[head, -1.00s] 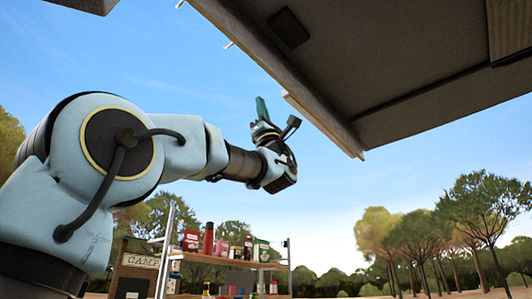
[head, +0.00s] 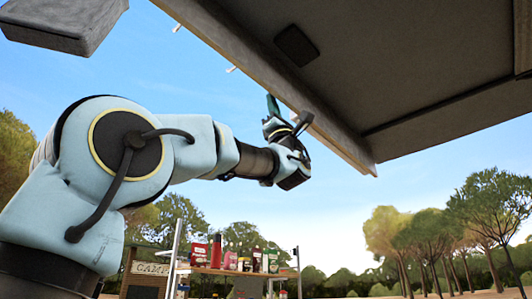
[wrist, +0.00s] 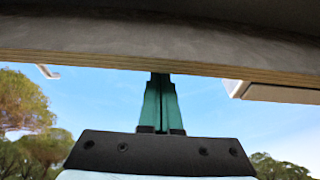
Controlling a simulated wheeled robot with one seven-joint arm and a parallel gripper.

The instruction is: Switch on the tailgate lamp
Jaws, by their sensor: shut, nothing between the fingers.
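My gripper (head: 272,104) points up just off the panel's near edge, below and left of the dark fitting in the picture. Its green fingers are shut together and empty. In the wrist view the fingers (wrist: 160,98) point up, with their tips overlapping the lower line of the panel edge (wrist: 130,50). Contact cannot be told. No lit lamp shows.
A pale box-like piece (wrist: 275,91) shows under the edge at the right of the wrist view. A grey block (head: 65,25) is at the upper left. A shelf (head: 225,271) with jars and bottles stands below in the background. Open sky surrounds the arm.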

